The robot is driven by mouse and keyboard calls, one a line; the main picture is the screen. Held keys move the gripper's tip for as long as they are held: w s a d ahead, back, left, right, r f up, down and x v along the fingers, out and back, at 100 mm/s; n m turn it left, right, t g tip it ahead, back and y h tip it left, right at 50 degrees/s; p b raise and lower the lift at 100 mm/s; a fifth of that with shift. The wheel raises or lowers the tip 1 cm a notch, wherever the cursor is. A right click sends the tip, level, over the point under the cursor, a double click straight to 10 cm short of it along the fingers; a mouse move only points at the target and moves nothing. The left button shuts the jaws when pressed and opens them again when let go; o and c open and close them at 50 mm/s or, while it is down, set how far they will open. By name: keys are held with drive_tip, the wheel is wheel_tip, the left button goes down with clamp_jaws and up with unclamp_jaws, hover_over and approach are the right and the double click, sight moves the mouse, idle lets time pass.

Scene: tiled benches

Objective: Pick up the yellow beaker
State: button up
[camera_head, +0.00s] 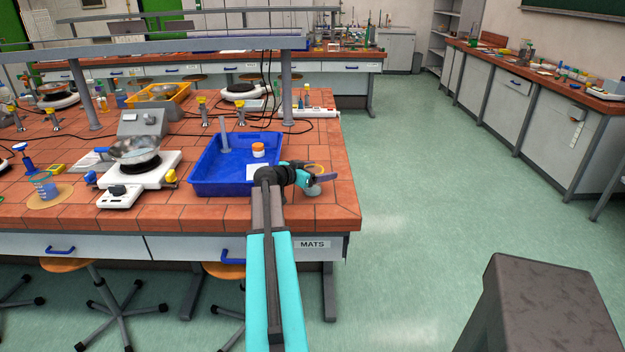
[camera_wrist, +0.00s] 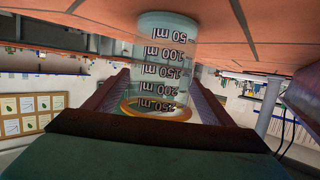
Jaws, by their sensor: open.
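The yellow beaker is a clear glass beaker (camera_head: 313,190) with an orange-yellow rim, standing near the right front corner of the tiled bench (camera_head: 337,217). In the wrist view, which is upside down, the beaker (camera_wrist: 166,45) shows black volume marks up to 250 ml. My gripper (camera_head: 316,178) is at the beaker, partly covering it in the head view. In the wrist view my gripper (camera_wrist: 158,76) is open, with one finger on each side of the beaker near its rim. No clear contact shows.
A blue tray (camera_head: 205,186) with an orange-capped white jar (camera_head: 258,150) lies left of my gripper. A hotplate (camera_head: 150,168) with a glass dish stands further left. The bench's right edge is close to the beaker, with open floor beyond.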

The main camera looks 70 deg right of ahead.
idle(0.3)
drive_tip(key=c, duration=1.1)
drive_tip(key=shift+r, duration=0.15)
drive_tip(key=shift+r+b, duration=0.7)
drive_tip(key=shift+r, duration=0.75)
drive_tip(key=a+b, duration=0.1)
drive_tip(key=a, duration=0.4)
drive_tip(key=a+r+b, duration=0.1)
drive_tip(key=a, duration=0.4)
drive_tip(key=s+a+r+b, duration=0.1)
drive_tip(key=a, duration=0.5)
drive_tip(key=shift+b, duration=0.4)
drive_tip(key=shift+f, duration=0.1)
